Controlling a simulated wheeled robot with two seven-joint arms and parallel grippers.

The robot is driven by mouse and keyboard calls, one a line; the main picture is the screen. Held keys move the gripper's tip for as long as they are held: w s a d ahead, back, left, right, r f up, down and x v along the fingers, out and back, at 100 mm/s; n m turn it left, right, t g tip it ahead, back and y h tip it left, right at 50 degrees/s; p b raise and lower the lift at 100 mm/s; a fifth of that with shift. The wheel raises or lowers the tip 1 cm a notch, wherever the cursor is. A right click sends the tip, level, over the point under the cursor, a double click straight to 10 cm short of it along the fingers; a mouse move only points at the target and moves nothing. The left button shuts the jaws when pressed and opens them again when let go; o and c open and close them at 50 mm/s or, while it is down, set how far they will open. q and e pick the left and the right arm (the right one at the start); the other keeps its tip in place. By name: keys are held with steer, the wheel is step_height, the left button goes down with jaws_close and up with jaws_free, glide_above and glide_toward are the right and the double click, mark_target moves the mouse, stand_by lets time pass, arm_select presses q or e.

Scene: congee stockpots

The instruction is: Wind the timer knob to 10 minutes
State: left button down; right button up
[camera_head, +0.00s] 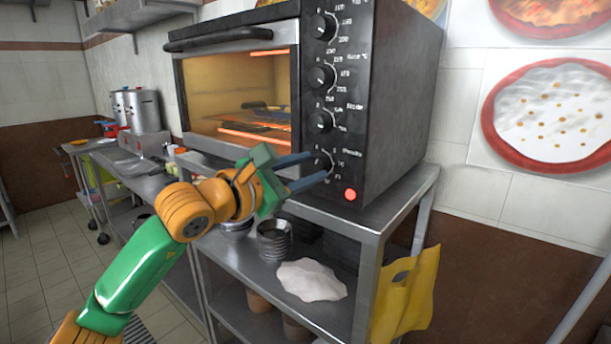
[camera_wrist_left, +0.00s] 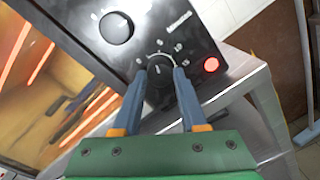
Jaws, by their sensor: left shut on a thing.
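The timer knob (camera_head: 322,161) is the lowest of several black knobs on the dark front panel of the toaster oven (camera_head: 400,80). My left gripper (camera_head: 318,167) comes in from the left and is shut on this knob. In the left wrist view the knob (camera_wrist_left: 159,84) sits between the two blue-grey fingertips (camera_wrist_left: 160,72), with white scale marks around it. The knob's exact pointer setting is too small to read. A red lamp (camera_head: 350,195) glows just below and right of the knob. My right gripper is not in view.
The oven stands on a steel shelf table (camera_head: 375,222). Stacked dark bowls (camera_head: 274,240) and a white cloth (camera_head: 311,281) lie on the shelf below. A yellow bag (camera_head: 408,295) hangs at the right end. Steel stockpots (camera_head: 143,110) stand at the back left.

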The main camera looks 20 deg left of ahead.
arm_select(q)
steer(key=m+b, duration=0.1)
steer(key=m, duration=0.4)
steer(key=m+b, duration=0.1)
steer(key=m, duration=0.4)
steer(key=shift+m+y, duration=0.3)
steer(key=shift+y, duration=0.1)
stand_by(0.4)
steer(key=shift+c, duration=2.2)
jaws_free()
steer(key=shift+d, duration=0.1)
